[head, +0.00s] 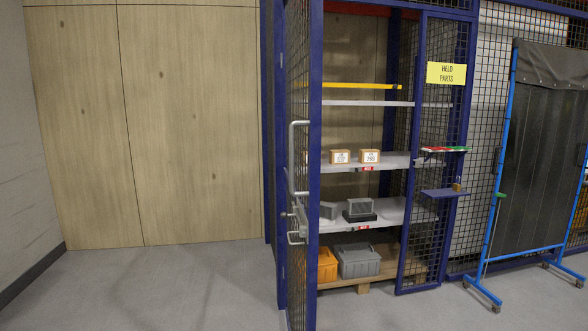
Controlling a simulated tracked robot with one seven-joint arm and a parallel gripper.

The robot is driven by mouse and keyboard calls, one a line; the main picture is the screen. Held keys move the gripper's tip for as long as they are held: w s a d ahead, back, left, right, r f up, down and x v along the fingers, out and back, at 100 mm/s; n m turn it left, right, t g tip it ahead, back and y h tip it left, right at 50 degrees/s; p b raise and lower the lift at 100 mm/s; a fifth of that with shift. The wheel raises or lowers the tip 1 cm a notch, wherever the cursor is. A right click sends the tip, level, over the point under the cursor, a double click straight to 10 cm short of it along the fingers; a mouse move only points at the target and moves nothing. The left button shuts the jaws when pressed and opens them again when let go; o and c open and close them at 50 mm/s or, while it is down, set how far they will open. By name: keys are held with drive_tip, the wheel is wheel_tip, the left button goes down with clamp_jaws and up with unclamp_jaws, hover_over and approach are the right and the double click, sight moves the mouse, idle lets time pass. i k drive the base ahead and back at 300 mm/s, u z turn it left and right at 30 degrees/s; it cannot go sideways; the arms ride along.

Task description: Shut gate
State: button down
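The gate (301,180) is a blue-framed wire mesh door of the parts cage. It stands open, swung out toward me and seen nearly edge-on. A long grey pull handle (292,158) is on its left face, with a latch (298,222) and a smaller handle below. The cage opening to its right is uncovered, and shelves show inside. The cage front post and mesh panel (431,160) stand right of the opening, with a yellow "HELD PARTS" sign (446,73). A padlock (457,185) is by a small blue ledge (445,193). My gripper is not in view.
Shelves (360,226) hold small boxes, grey parts and bins. The floor (165,290) left of the gate is clear up to the wooden wall.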

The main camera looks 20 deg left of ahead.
sight(309, 213)
drive_tip(key=u, duration=1.15)
drive_tip(key=i, duration=1)
drive_tip(key=u, duration=0.05)
